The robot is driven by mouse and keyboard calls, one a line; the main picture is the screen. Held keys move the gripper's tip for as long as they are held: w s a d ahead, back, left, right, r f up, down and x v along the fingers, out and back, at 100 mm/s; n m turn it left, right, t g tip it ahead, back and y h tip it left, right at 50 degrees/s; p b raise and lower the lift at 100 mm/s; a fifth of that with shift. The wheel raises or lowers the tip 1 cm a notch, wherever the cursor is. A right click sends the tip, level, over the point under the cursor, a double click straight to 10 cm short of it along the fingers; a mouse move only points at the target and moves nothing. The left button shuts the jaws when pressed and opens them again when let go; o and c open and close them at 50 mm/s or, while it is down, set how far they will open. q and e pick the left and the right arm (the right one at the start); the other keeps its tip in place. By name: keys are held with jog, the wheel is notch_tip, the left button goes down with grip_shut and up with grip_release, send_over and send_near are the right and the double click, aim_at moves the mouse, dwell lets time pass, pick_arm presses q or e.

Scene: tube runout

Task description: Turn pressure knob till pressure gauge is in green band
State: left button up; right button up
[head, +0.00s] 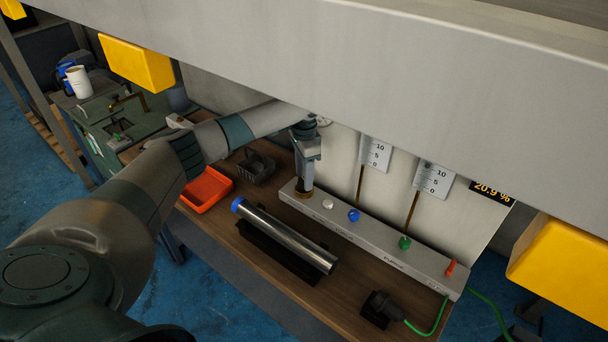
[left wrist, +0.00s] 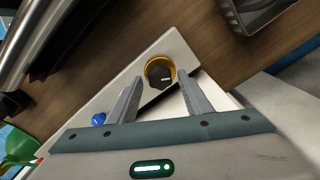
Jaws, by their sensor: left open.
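The pressure knob (left wrist: 160,74) is black with a pale mark and sits in a gold ring on the left end of the grey panel (head: 375,239). In the head view only its gold base (head: 303,194) shows below my gripper. My left gripper (head: 305,183) points down over it. In the left wrist view my left gripper (left wrist: 159,92) is open, its fingers on either side of the knob; I cannot tell if they touch it. A round dial (head: 323,121), probably the pressure gauge, shows partly behind my wrist; its needle and green band cannot be read. My right gripper is out of view.
White, blue (head: 354,215), green (head: 404,242) and red (head: 450,267) controls line the panel. A metal tube (head: 290,238) with a blue end lies in front in a dark cradle. An orange tray (head: 206,190) is left. A grey beam (head: 400,60) crosses above.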

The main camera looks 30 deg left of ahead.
pick_arm(q)
jog(key=shift+f, duration=0.1)
dwell(0.4)
jog(key=c, duration=0.8)
